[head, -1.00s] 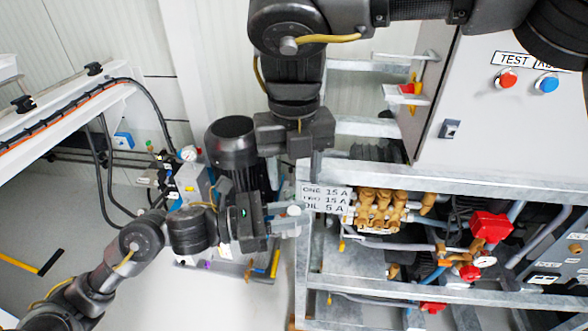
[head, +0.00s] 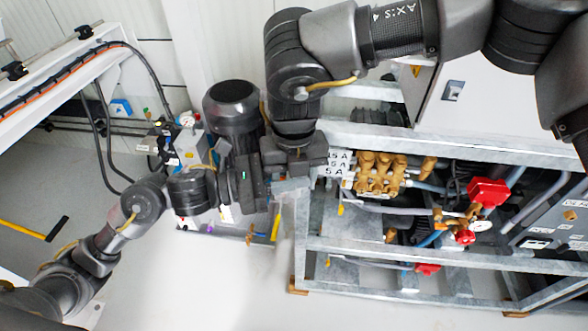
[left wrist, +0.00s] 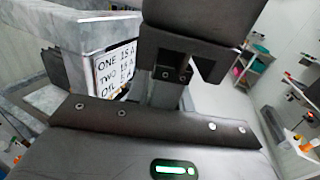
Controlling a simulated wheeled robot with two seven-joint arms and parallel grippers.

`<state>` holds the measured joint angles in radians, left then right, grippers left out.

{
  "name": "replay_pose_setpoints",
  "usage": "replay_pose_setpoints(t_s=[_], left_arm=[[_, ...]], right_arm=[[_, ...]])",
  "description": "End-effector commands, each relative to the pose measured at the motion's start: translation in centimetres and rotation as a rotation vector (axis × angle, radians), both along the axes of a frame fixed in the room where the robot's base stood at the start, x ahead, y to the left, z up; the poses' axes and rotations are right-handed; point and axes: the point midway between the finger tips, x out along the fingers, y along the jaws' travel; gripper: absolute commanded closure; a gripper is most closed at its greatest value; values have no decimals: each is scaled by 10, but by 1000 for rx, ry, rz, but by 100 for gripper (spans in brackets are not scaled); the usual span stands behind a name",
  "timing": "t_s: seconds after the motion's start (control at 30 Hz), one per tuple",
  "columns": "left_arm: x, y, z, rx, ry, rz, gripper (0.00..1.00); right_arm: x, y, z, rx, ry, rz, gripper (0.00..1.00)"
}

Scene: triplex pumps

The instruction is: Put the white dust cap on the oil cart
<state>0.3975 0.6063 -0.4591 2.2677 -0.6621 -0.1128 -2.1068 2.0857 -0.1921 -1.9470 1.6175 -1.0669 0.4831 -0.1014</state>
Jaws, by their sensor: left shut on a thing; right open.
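The oil cart (head: 194,148) stands left of centre in the head view, with a grey box, gauge and coloured fittings, partly behind my left arm. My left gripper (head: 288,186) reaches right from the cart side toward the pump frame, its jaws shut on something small. The white dust cap cannot be made out now; the overlapping grippers hide what is between the left fingers. My right gripper (head: 296,166) comes down from above, open, right at the left fingertips. In the left wrist view a dark block (left wrist: 193,45), apparently my right gripper, covers the left fingertips.
The pump frame (head: 400,246) stands at the right, with brass pump heads (head: 380,172) and red valves (head: 488,192). The floor between cart and frame is clear.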

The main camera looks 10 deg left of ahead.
Motion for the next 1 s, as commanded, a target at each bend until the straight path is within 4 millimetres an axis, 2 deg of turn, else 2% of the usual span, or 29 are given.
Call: replay_pose_setpoints(t_s=[0.27,0.63,0.67,0.7,0.83,1.0], left_arm=[[0,0,0,0,0,0,100],[0,0,0,0,0,0,100],[0,0,0,0,0,0,73],[0,0,0,0,0,0,68],[0,0,0,0,0,0,52],[0,0,0,0,0,0,52]], right_arm=[[0,0,-1,0,0,0,50],[0,0,-1,0,-1,0,98],[0,0,-1,0,-1,0,98],[0,0,-1,0,-1,0,98],[0,0,-1,0,-1,0,98],[0,0,-1,0,-1,0,98]])
